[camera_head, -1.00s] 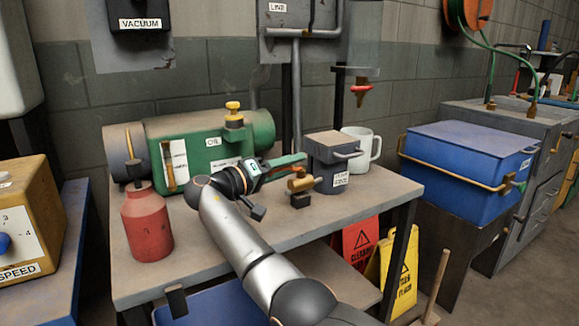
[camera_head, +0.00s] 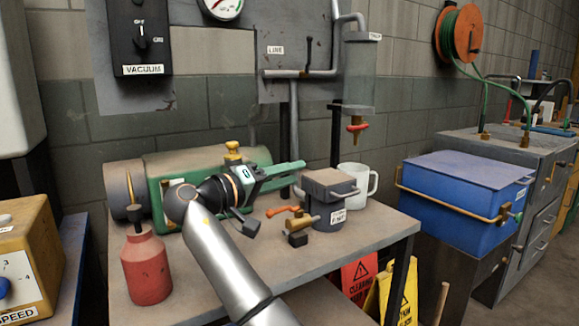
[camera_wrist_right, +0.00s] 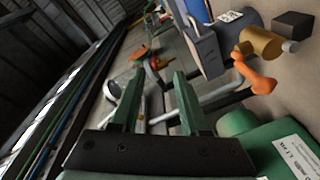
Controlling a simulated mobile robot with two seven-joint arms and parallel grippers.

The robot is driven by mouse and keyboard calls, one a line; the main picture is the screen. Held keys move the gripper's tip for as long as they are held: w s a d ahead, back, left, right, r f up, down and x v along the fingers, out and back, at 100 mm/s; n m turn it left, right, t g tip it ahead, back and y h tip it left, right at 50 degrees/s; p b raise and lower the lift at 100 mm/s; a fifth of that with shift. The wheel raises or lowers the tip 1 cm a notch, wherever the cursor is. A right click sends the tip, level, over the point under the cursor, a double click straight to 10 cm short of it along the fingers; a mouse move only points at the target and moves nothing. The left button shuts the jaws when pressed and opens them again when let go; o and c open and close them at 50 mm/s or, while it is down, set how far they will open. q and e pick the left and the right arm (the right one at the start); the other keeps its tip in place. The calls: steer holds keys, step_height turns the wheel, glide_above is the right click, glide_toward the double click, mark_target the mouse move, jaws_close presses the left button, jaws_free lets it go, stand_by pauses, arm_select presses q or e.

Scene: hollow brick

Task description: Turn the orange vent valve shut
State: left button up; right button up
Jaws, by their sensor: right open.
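A brass valve (camera_head: 300,223) with an orange lever (camera_head: 283,210) sits at the front of the grey lidded pot (camera_head: 328,200) on the workbench. In the right wrist view the orange lever (camera_wrist_right: 256,78) and brass body (camera_wrist_right: 262,43) are at the upper right, outside the fingers. A red-orange tap (camera_head: 357,127) hangs under a clear cylinder on the wall. My right gripper (camera_head: 292,172) is above the bench, left of the pot, in front of the green pump. In the wrist view its green fingers (camera_wrist_right: 155,100) are apart with nothing between them. My left gripper is not in view.
The green pump (camera_head: 155,163) lies behind my right arm. A white mug (camera_head: 357,183) stands behind the pot, and a red bottle (camera_head: 146,267) at the bench's left. A blue box (camera_head: 460,185) stands to the right. The bench front (camera_head: 350,245) is clear.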

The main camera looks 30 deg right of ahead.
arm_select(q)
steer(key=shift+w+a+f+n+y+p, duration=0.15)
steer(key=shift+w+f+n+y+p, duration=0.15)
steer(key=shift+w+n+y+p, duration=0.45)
arm_select(e)
steer(key=s+a+r, duration=0.3)
steer(key=s, duration=0.4)
steer(key=shift+a+r, duration=0.15)
steer(key=shift+a, duration=0.2)
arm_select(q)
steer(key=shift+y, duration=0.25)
arm_select(e)
steer(key=shift+c, duration=0.2)
